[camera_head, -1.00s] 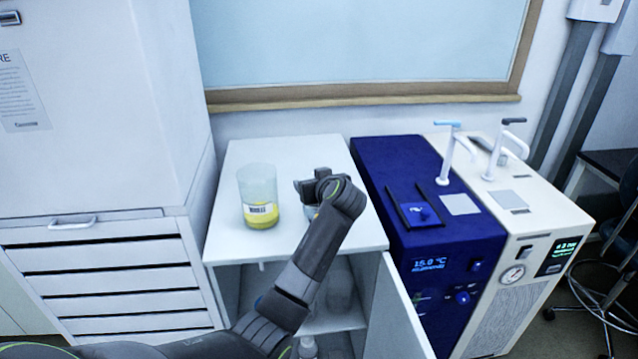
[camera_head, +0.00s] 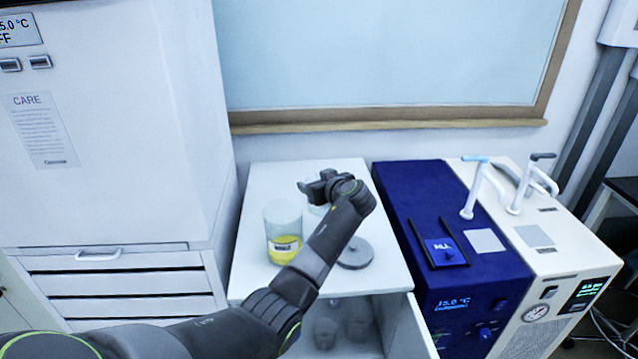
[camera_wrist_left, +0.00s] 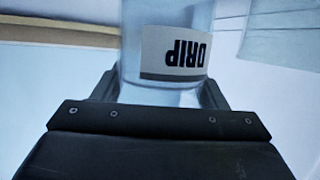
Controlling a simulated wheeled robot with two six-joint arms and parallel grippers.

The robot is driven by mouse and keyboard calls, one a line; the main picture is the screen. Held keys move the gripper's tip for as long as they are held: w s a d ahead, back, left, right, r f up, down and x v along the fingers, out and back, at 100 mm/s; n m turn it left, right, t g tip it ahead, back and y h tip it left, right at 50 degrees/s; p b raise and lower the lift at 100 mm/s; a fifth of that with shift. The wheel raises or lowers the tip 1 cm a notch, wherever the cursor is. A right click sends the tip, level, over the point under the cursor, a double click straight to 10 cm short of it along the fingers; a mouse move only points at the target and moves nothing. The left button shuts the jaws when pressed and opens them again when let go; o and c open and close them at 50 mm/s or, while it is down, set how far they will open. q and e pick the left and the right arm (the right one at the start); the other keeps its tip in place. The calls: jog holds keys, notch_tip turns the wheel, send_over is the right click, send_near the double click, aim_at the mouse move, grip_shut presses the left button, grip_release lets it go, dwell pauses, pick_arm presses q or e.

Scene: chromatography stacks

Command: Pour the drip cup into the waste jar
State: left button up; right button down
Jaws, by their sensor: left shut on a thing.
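The drip cup (camera_wrist_left: 178,45) is a clear cup with a white label reading DRIP, upside down in the left wrist view. My left gripper (camera_head: 322,188) is shut on it. In the head view only a small pale part of the cup (camera_head: 318,209) shows below the gripper; the rest is hidden. The waste jar (camera_head: 284,222) is a clear jar with yellow liquid and a label, upright on the white cabinet top. The gripper is just right of the jar and higher in the picture. My right gripper is not in view.
A round grey disc (camera_head: 355,253) lies on the white cabinet top (camera_head: 258,186) beside my arm. A blue unit (camera_head: 410,185) and a cream unit with taps (camera_head: 575,258) stand to the right. A tall white cabinet (camera_head: 120,140) stands left.

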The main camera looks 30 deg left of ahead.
pick_arm(q)
jog(key=s+r+n, duration=0.1)
jog(key=a+r+t+p, duration=0.1)
jog(key=r, duration=0.1)
jog(key=s+r+n+p, duration=0.1)
jog(key=shift+s+a+r+n+t, duration=0.15)
jog(key=shift+s+a+n+t, duration=0.1)
jog(key=shift+s+n+t, duration=0.1)
dwell(0.5)
jog(key=shift+r, duration=0.1)
jog(key=shift+s+a+r+n+t+b, duration=0.25)
jog(key=shift+s+r+n+b, duration=0.1)
jog(key=shift+s+n, duration=0.1)
dwell(0.4)
jog(key=shift+s+n+t+b, duration=0.15)
jog(key=shift+n+t+b, duration=0.2)
jog(key=shift+b, duration=0.5)
